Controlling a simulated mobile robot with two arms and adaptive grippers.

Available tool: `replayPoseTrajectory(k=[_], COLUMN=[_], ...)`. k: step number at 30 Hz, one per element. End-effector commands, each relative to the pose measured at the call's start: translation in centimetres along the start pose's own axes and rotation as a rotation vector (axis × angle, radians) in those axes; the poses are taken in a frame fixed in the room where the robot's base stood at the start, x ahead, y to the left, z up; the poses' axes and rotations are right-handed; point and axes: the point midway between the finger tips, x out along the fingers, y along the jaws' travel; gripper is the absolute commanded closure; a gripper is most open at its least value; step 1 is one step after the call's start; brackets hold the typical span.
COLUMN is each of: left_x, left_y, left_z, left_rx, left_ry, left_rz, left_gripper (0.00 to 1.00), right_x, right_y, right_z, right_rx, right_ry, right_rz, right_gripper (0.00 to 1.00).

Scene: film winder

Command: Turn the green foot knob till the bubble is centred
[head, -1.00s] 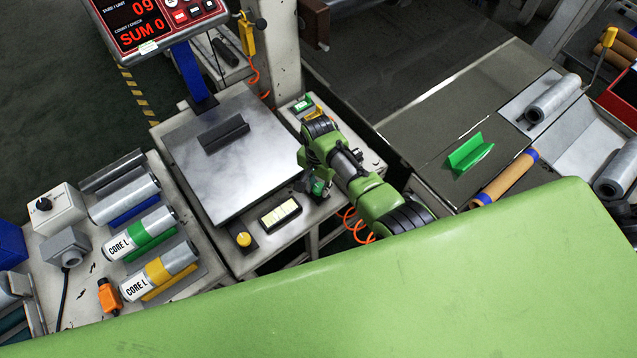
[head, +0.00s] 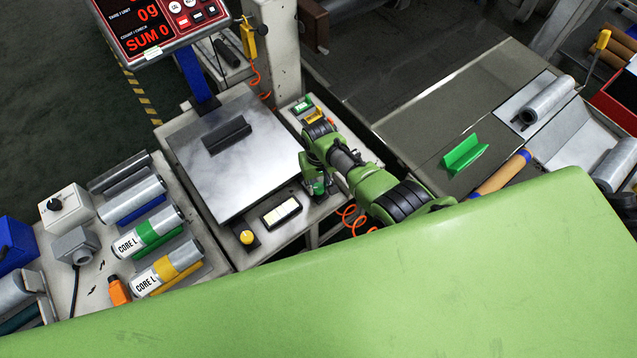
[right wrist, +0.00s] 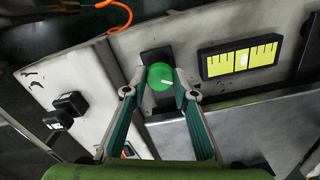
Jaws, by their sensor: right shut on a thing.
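The green foot knob (right wrist: 160,76) has a white mark on its lower right and sits on a dark block in the right wrist view. My right gripper (right wrist: 158,88) is shut on the knob, one finger on each side. Beside it, the level (right wrist: 240,60) is a black frame with a yellow vial. Its pale oval bubble (right wrist: 243,61) lies near the middle of the vial. In the head view my right gripper (head: 315,186) reaches down at the scale's front right corner, and the level (head: 281,212) lies to its left. My left gripper is not in view.
The steel scale plate (head: 235,175) carries a dark V-block (head: 227,135). A yellow foot knob (head: 247,237) is at the front left. Cores (head: 165,270) lie on the left bench. An orange coiled cord (head: 355,217) hangs below my arm.

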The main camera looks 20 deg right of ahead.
Motion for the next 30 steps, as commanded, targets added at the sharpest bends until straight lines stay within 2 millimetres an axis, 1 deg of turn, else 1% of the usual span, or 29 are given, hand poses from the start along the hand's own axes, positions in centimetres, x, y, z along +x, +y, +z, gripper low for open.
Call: replayPoseTrajectory(k=[6,12,18,30], left_x=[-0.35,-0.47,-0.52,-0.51], left_y=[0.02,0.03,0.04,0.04], left_z=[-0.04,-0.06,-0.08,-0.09], left_rx=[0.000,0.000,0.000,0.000], left_ry=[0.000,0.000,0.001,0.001], left_rz=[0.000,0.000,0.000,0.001], left_gripper=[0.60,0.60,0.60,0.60], right_x=[-0.08,-0.06,-0.04,-0.03], right_y=[0.10,0.05,0.03,0.02], right_z=[-0.07,-0.10,-0.10,-0.11], right_rx=[-0.142,-0.224,-0.261,-0.267], right_ry=[0.001,0.002,0.003,0.003], right_rz=[0.002,0.001,0.000,0.000], right_gripper=[0.96,0.96,0.96,0.96])
